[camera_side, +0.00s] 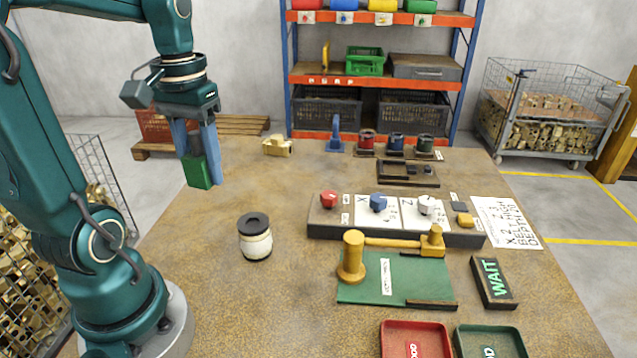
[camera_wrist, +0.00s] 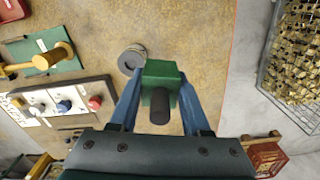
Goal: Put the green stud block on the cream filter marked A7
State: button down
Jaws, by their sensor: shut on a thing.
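My gripper (camera_side: 199,150) is shut on the green stud block (camera_side: 197,172) and holds it above the table, at the table's back left. In the wrist view the green block (camera_wrist: 161,73) sits between the two blue fingers, with a dark round stud on it. The cream filter (camera_side: 256,243) stands upright on the table, to the right of and nearer than the gripper in the side view. It has a dark top and a dark base. In the wrist view its grey round top (camera_wrist: 131,58) shows just beyond the block. I cannot read an A7 mark on it.
A control panel with knobs (camera_side: 325,230) stands right of the filter. A green mat (camera_side: 370,290) with a brass part, red (camera_side: 388,340) and green (camera_side: 462,345) trays, and a WAIT sign (camera_side: 493,283) lie to the right. The table between gripper and filter is clear.

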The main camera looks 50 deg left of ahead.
jog(key=s+a+r+n, duration=0.2)
jog(key=a+r, duration=0.1)
jog(key=a, duration=0.1)
send_over(253, 222)
jog(key=shift+n, duration=0.3)
notch_tip(253, 222, down, 7)
jog(key=shift+f, duration=2.15)
jog(key=shift+f, duration=0.15)
jog(key=shift+c, duration=1.8)
grip_release()
